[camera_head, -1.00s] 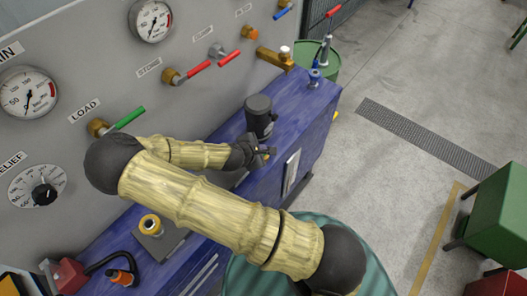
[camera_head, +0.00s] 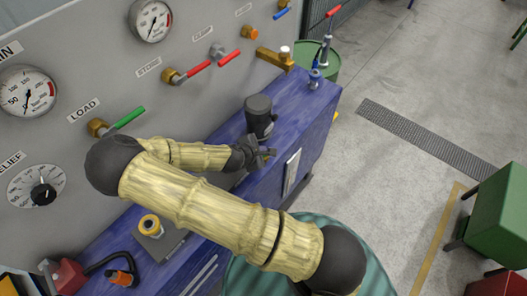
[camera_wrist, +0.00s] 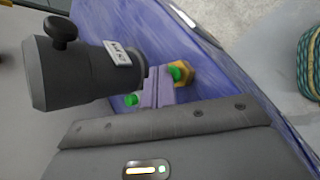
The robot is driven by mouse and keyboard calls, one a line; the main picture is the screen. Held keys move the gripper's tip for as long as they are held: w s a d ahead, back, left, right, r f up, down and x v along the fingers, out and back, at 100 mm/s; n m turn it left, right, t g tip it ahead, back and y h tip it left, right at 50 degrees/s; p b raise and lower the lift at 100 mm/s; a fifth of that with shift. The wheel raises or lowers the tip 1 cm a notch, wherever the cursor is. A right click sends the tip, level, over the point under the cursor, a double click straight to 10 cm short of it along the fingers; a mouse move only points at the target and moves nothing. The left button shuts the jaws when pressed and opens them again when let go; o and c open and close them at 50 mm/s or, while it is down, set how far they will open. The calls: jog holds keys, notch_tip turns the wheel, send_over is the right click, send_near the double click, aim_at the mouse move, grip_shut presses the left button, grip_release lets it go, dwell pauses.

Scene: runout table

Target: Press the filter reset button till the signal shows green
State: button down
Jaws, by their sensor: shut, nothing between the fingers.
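The black filter canister (camera_head: 260,115) stands on the blue bench beside my gripper. In the wrist view the canister (camera_wrist: 75,72) carries a dark knob and a white label. A green cap on a brass hex fitting (camera_wrist: 184,73) lies just beyond the fingers, and a smaller green piece (camera_wrist: 131,99) shows to their left. I cannot tell for sure which is the reset button and which the signal. My gripper (camera_head: 267,153) is shut and empty; its pale fingers (camera_wrist: 160,86) reach towards the brass fitting. Whether they touch it is unclear.
The grey panel behind holds gauges, a green load lever (camera_head: 130,117) and red levers (camera_head: 200,67). A brass valve (camera_head: 274,58) juts out at the back. A small yellow-topped fitting (camera_head: 150,226) stands on the bench.

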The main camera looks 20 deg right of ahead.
jog(key=shift+r+p, duration=0.8)
jog(key=shift+r, duration=0.1)
jog(key=shift+r, duration=0.1)
notch_tip(320, 180, up, 5)
jog(key=p, duration=0.4)
dwell(0.4)
jog(key=s+r+m+g+y+b, duration=0.1)
jog(key=s+r+m+y, duration=0.2)
jog(key=s+r+m, duration=0.3)
jog(key=s+d+r+m+g+y+b, duration=0.1)
jog(key=s+r+m+g+y, duration=0.1)
jog(key=s+r+m, duration=0.5)
notch_tip(320, 180, up, 5)
jog(key=m+y, duration=0.1)
jog(key=m, duration=0.3)
jog(key=shift+s+g+y, duration=0.3)
jog(key=shift+y, duration=0.1)
